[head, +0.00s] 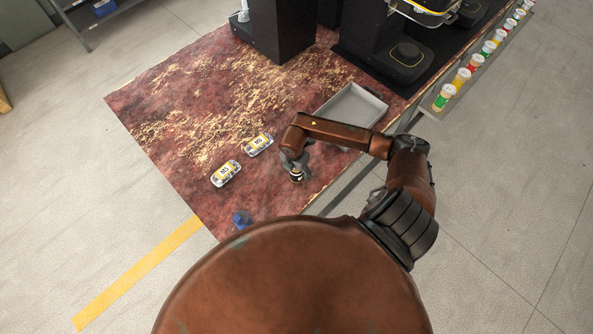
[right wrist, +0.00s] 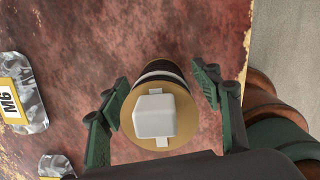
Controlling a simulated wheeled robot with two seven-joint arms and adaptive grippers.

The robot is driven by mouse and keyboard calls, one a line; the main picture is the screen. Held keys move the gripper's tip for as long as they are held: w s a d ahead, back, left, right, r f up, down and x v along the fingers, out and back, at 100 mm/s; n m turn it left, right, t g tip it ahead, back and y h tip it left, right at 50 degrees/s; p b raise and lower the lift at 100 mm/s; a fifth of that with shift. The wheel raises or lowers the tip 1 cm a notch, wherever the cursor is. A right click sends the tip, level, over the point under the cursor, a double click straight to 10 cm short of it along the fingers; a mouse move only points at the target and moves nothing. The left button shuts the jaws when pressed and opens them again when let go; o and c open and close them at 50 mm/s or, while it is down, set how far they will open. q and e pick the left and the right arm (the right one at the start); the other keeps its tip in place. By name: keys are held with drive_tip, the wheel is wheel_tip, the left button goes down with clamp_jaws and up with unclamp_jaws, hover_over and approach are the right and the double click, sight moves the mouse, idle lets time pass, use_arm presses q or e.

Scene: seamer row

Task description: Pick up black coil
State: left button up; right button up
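The black coil (head: 297,177) stands on the red-brown mottled table below the end of my right arm. In the right wrist view the coil (right wrist: 162,118) shows a tan round end with a white square block on it, and a dark body with a pale band. My right gripper (right wrist: 158,85) is open, with one green finger on each side of the coil. A gap shows on the right side; the left finger is very close, and I cannot tell whether it touches. In the head view my right gripper (head: 296,164) is partly hidden by its arm. My left gripper is not in view.
Two clear packs with yellow labels (head: 226,173) (head: 258,144) lie left of the coil. A grey tray (head: 350,108) is behind my forearm. A blue item (head: 241,218) is near the front edge. Black machines (head: 278,30) stand behind; a row of spools (head: 444,97) lines the right.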

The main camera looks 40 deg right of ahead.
drive_tip(key=c, duration=1.2)
drive_tip(key=shift+r, duration=0.1)
